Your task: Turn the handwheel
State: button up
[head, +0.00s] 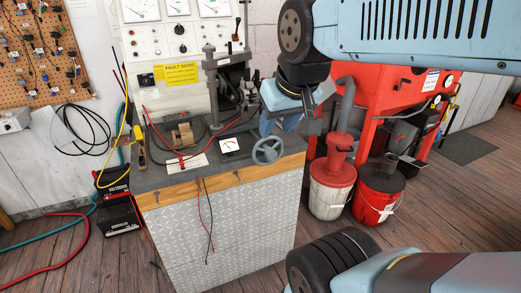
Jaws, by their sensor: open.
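The handwheel (267,151) is a grey spoked wheel at the front right corner of the workbench top (160,181).
A small meter (229,145) and several parts lie on the bench left of the handwheel. A gauge panel with a yellow sign (178,74) stands behind. A red-lidded bucket (331,190), another red bucket (378,193) and a red cabinet (372,105) stand close to the right.

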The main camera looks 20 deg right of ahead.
aim_at(272, 155)
jog(key=u, duration=0.5)
jog(key=k, duration=1.7)
jog(key=z, duration=0.55)
jog(key=i, duration=1)
jog(key=u, duration=0.05)
